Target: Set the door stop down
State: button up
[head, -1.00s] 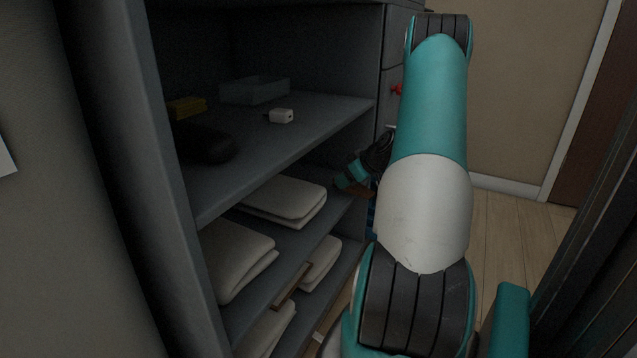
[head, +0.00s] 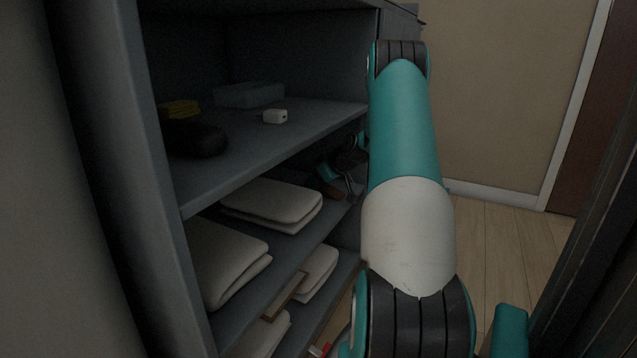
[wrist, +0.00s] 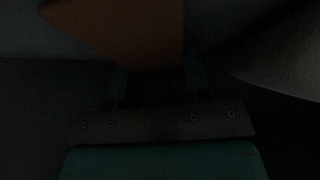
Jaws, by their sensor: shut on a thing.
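The door stop (wrist: 125,30) is a brown wedge, seen large and dark at the top of the wrist view. A small brown part of it (head: 333,191) shows in the head view. My gripper (wrist: 156,80) is shut on the door stop, with a teal finger on each side. In the head view my gripper (head: 326,173) is at the right end of the middle shelf (head: 312,232), right of a folded towel (head: 275,203). My arm hides part of this area. I cannot tell whether the door stop touches the shelf.
Folded towels lie on the middle shelf, with another (head: 318,270) below. The upper shelf (head: 300,138) holds a dark rounded case (head: 195,138), a white charger (head: 275,116), a grey tray (head: 248,95) and a yellow item (head: 180,109). A towel edge (wrist: 285,55) is close on the wrist view's right.

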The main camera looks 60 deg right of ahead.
jog(key=shift+f, duration=0.2)
jog(key=o, duration=1)
jog(key=shift+o, duration=0.2)
jog(key=shift+s+r, duration=0.2)
jog(key=shift+r, duration=0.35)
jog(key=p+v, duration=0.5)
jog(key=v, duration=0.6)
jog(key=shift+s, duration=0.15)
